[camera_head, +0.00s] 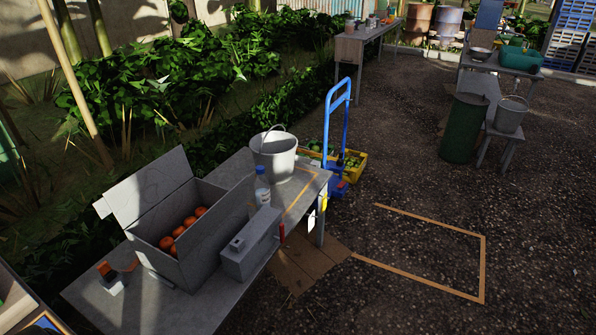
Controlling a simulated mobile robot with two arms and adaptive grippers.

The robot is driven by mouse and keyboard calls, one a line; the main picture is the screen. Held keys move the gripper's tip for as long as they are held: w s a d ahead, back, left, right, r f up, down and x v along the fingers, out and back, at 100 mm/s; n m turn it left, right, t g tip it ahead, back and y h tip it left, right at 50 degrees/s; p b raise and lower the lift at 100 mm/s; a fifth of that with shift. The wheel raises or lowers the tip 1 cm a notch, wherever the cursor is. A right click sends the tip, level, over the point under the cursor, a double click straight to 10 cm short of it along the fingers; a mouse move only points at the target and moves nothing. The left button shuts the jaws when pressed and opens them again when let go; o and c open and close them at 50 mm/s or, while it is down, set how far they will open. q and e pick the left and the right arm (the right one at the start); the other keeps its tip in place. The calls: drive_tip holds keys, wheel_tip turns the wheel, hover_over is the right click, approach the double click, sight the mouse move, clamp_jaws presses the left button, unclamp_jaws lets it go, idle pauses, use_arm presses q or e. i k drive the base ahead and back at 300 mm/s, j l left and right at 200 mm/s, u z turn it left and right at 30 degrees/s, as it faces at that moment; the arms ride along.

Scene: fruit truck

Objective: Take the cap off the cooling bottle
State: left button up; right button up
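The cap is too small to show detail. Neither of my grippers shows in the head view.
The table (163,314) also holds a grey box (208,246) of orange fruit with raised flaps, a grey case (250,246), a white bucket (273,156) and a small orange-and-black device (108,274). A blue hand truck (328,135) stands behind. Open ground lies right.

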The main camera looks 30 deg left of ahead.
sight(262, 184)
drive_tip(key=i+l+u, duration=0.15)
drive_tip(key=i+u, duration=0.25)
drive_tip(key=i+l+u, duration=0.35)
drive_tip(key=i, duration=0.2)
drive_tip(key=i+l+u, duration=0.4)
drive_tip(key=i+j, duration=0.05)
